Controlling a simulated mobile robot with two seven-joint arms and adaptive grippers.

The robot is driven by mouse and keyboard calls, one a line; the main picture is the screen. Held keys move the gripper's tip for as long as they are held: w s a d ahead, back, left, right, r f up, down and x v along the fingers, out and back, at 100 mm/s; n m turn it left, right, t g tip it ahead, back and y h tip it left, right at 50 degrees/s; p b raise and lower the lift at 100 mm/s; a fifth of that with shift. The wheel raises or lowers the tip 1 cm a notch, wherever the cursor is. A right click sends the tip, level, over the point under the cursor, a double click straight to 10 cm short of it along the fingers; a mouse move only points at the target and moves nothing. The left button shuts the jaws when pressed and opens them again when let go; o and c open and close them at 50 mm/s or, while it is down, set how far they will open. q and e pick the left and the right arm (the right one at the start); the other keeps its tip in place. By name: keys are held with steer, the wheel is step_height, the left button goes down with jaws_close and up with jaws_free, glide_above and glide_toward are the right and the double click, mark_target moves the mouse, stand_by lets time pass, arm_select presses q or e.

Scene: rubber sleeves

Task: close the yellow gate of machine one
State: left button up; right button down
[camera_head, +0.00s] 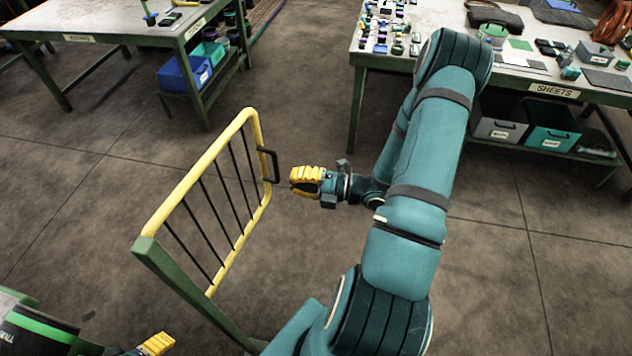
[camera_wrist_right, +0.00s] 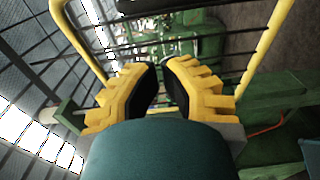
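The yellow gate (camera_head: 187,185) stands swung out into the floor in the head view, hinged on a green post (camera_head: 190,290). It has dark vertical bars and a black handle (camera_head: 270,165) on its far upright. My right gripper (camera_head: 292,181) is just right of the handle, apart from it, pointing left at the gate. In the right wrist view its yellow fingers (camera_wrist_right: 160,64) come together at the tips with nothing between them; the yellow frame (camera_wrist_right: 262,50) and the black handle (camera_wrist_right: 140,5) lie ahead. My left gripper (camera_head: 157,344) shows only partly at the bottom edge.
A table (camera_head: 110,25) with blue and teal bins below stands at the back left. Another table (camera_head: 520,85), labelled SHEETS, holds many small parts at the back right. The floor between is clear.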

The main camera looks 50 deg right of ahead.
steer(key=shift+w+d, duration=0.1)
steer(key=shift+w, duration=2.6)
steer(key=shift+w, duration=0.1)
